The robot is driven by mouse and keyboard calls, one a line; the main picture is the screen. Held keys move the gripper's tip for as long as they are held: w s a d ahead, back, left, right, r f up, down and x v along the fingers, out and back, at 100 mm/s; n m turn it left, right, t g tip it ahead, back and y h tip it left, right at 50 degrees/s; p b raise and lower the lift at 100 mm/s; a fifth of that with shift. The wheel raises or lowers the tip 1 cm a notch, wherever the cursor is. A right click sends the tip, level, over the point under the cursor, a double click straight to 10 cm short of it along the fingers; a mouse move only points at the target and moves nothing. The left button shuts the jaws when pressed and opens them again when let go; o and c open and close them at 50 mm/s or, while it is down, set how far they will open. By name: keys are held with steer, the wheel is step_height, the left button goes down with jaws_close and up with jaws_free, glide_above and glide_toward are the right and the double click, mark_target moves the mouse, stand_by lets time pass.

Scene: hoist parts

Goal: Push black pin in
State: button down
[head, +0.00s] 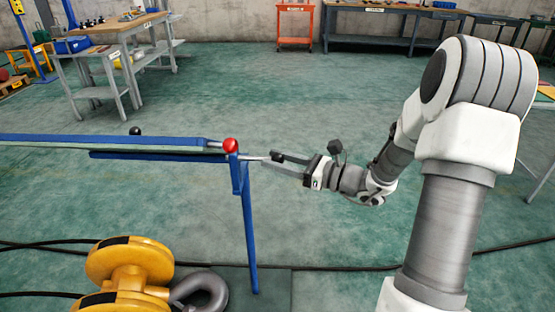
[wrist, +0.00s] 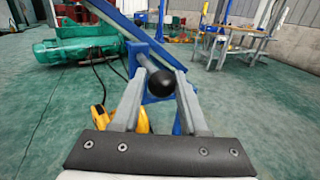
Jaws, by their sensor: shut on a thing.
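The black pin's round black knob (wrist: 161,83) sits between the two grey fingers of my gripper (wrist: 163,88) in the wrist view. My gripper (head: 277,158) is shut on it, to the right of a blue upright post (head: 247,225) in the head view. A short metal rod (head: 255,158) runs from the post's top toward my fingers. How deep the pin sits in the post cannot be told. A red ball knob (head: 230,145) tops the post. Another black ball (head: 135,131) shows farther left behind the blue rails.
Blue rails (head: 110,140) extend left from the post. A yellow hoist part (head: 130,265) and a grey hook (head: 208,290) are low at the left. Black cables lie on the green floor. Workbenches (head: 105,50) and a red cart (head: 295,22) stand far back; the floor between is clear.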

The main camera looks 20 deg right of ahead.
mark_target(257, 159)
steer(key=shift+w+d, duration=0.15)
steer(key=shift+d, duration=0.1)
steer(key=shift+w+a+r, duration=0.1)
steer(key=shift+w+a, duration=0.15)
steer(key=shift+a, duration=0.55)
steer(key=shift+w+a+f, duration=0.1)
steer(key=shift+w+a, duration=0.1)
steer(key=shift+a, duration=0.55)
steer(key=shift+w+a+r, duration=0.1)
steer(key=shift+w+a, duration=0.15)
steer(key=shift+a, duration=0.55)
steer(key=c, duration=0.5)
jaws_free()
steer(key=shift+a, duration=0.15)
steer(key=p+v, duration=0.3)
steer(key=v, duration=1.4)
steer(key=shift+s+p, duration=0.2)
steer(key=shift+p, duration=0.15)
